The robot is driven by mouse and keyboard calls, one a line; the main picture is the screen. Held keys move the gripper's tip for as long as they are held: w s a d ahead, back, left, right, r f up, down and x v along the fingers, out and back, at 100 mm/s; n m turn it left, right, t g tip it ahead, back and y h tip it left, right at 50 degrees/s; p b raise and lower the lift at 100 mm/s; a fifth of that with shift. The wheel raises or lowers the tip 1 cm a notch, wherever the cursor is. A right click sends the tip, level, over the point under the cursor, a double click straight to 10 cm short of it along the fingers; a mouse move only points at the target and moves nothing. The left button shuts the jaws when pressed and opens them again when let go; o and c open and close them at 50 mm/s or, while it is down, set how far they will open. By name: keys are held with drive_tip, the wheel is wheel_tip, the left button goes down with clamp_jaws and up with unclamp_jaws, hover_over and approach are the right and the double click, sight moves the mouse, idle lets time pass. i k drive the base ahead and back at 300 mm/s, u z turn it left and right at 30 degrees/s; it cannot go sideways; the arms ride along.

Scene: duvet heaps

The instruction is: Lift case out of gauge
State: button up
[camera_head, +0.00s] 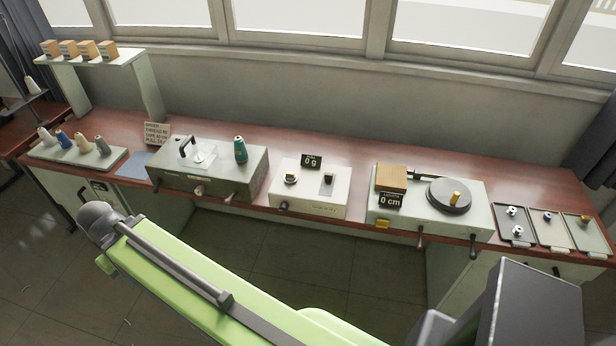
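The gauge appears to be the pale box (311,188) in the middle of the bench, with a dark display (311,161) reading 0 g behind it. A small brass-and-dark piece (291,179), which looks like the case, sits on the left of its top. I cannot tell how deep it sits. A dark raised block (327,181) is on the right of the top. My green arm crosses the foreground, well short of the gauge. I cannot make out my gripper's fingers.
A grey machine (208,176) with a green thread cone stands left of the gauge. A pale box (428,212) with a dark turntable, wooden block and 0 cm display stands right. Trays (547,229) with small metal parts lie far right. Thread cones stand on a board (75,157) at left.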

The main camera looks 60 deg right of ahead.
sight(290, 176)
drive_tip(key=z, duration=0.15)
drive_tip(key=i, duration=1)
drive_tip(key=u, duration=0.05)
